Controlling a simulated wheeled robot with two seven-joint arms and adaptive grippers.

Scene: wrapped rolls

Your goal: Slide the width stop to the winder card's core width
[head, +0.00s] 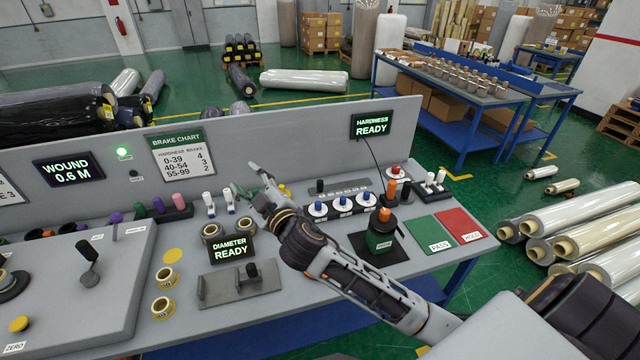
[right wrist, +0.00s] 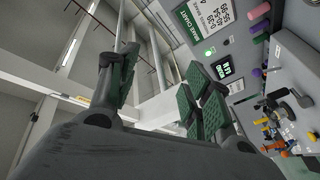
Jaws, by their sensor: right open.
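My right gripper (head: 250,182) is open and empty, raised above the middle of the workbench near the back panel. Its spread green-padded fingers (right wrist: 160,88) also show in the right wrist view. The grey winder console (head: 92,305) is at the left, with a black lever (head: 88,252) standing on it. I cannot tell which part is the width stop. A white card (head: 10,190), cut off by the left edge, shows only "E 3"; it may be the winder card, and its core width is not readable. My left gripper is not in view.
The back panel carries the WOUND 0.6 M display (head: 68,169) and brake chart (head: 181,156). Blue-topped pucks (head: 342,203), a black-and-orange tester (head: 383,228) and the green PASS pad (head: 433,234) are right.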

